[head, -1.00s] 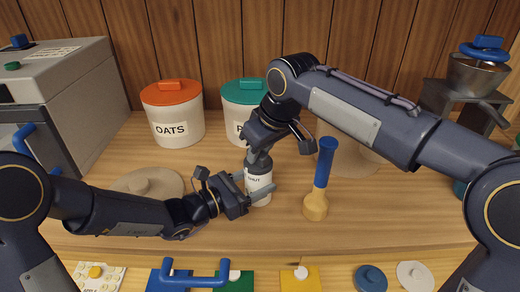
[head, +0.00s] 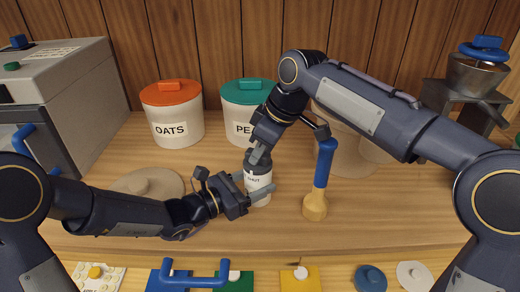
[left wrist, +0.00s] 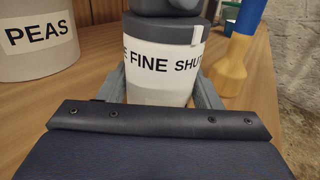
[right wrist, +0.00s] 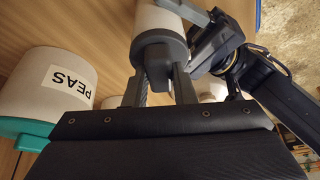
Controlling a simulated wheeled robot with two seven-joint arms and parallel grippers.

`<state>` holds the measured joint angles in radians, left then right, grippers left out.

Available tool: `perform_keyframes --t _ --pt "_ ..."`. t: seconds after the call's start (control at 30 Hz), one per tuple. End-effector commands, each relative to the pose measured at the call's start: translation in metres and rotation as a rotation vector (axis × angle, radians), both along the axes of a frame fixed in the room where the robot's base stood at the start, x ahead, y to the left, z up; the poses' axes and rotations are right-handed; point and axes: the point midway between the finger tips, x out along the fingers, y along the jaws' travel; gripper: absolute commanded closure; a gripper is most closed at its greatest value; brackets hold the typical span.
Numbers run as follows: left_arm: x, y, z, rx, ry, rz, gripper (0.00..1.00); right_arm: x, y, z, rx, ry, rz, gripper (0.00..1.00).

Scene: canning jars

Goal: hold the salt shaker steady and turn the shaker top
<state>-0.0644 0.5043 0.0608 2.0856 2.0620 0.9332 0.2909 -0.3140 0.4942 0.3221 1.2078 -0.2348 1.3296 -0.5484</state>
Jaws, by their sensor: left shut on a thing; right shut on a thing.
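The salt shaker (head: 258,191) stands upright on the wooden counter, with a white body and a dark grey top (head: 257,160). In the left wrist view its body (left wrist: 150,91) shows a band reading "FINE" and "SHUT", and a white mark sits on the grey top (left wrist: 165,30). My left gripper (head: 262,190) is shut around the shaker's body from the left. My right gripper (head: 257,158) comes down from above and is shut on the top. In the right wrist view the top (right wrist: 158,62) sits between its fingers, with the white body (right wrist: 158,22) beyond.
A white OATS canister (head: 176,126) with an orange lid and a PEAS canister (head: 240,112) with a green lid stand behind. A round lid (head: 150,185) lies left. A grinder (head: 475,85) stands far right.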

Motion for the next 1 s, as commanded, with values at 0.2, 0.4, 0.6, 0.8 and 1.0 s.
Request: perform_keyframes --t 0.2,0.4,0.6,0.8,1.0 --pt "0.0000 0.0002 -0.0005 0.002 0.000 0.000 0.87 0.0007 -0.0003 0.0002 0.000 0.000 0.084 0.99" --pt "0.0000 0.0002 -0.0005 0.002 0.000 0.000 0.87 0.0007 -0.0004 0.0006 0.001 -0.001 0.114 0.99" --pt "0.0000 0.0002 -0.0005 0.002 0.001 0.000 0.87 0.0007 -0.0003 0.0008 0.001 -0.002 0.116 0.99" --pt "0.0000 0.0002 -0.0006 0.002 0.001 0.000 0.87 0.0007 -0.0003 0.0008 0.001 -0.002 0.116 0.70" --pt "0.0000 0.0002 -0.0006 0.002 0.001 0.000 0.87 0.0007 -0.0003 0.0004 0.001 -0.002 0.115 0.55"
